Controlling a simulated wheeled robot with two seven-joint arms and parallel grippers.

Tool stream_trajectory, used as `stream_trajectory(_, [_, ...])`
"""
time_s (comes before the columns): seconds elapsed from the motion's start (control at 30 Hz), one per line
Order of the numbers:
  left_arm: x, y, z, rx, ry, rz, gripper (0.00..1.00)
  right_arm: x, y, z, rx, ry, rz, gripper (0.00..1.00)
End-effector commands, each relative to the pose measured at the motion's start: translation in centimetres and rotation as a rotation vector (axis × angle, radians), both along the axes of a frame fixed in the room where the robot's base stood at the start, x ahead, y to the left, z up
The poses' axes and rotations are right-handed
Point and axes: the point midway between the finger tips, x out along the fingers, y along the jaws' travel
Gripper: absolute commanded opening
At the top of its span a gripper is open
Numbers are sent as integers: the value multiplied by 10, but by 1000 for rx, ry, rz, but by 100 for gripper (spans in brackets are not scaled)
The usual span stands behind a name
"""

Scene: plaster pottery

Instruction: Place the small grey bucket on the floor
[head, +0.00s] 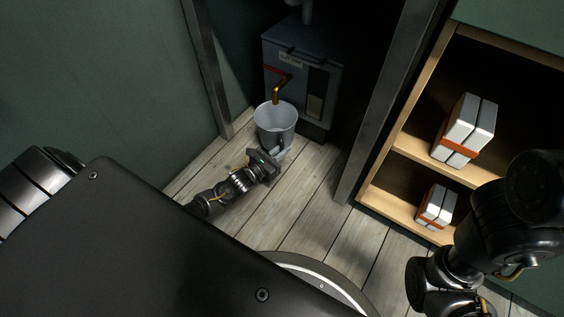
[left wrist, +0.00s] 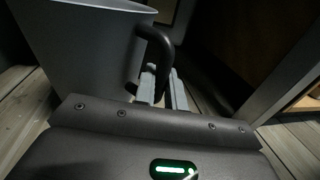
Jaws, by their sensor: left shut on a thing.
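The small grey bucket (head: 273,124) is upright, below a brass spout on a dark grey machine. In the left wrist view the bucket (left wrist: 80,55) fills the upper left, with its dark curved handle (left wrist: 152,55) at its side. My left gripper (head: 276,147) is at the near right side of the bucket, shut on the handle; its fingers (left wrist: 160,88) show there in the wrist view. Whether the bucket's base touches the floor is hard to tell. Of my right arm, dark links show at the lower right; its gripper fingers are not visible.
The grey machine (head: 303,75) with its brass spout (head: 281,86) stands in a recess behind the bucket. A metal post (head: 375,110) rises at right, beside a wooden shelf (head: 400,150) holding white boxes with orange bands (head: 465,130). Plank floor (head: 295,200) is clear in front.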

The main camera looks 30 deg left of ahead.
Motion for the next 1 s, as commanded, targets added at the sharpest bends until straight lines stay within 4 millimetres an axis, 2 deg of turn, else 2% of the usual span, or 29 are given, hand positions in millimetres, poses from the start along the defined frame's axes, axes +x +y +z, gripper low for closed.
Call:
stream_trajectory(0.07, [1,1,-9,0,-6,2,0,-1,-1,-7,6,-2,3,36])
stream_trajectory(0.33, [1,1,-14,2,-6,1,0,-1,-1,-10,8,-2,3,36])
stream_trajectory(0.57, [1,1,-51,-2,-6,2,0,-1,-3,-40,18,-1,4,36])
stream_trajectory(0.67, [5,1,-52,0,-8,2,0,0,-4,-47,22,2,4,36])
stream_trajectory(1.0, [5,1,-51,1,-7,1,0,0,-5,-46,24,2,5,36])
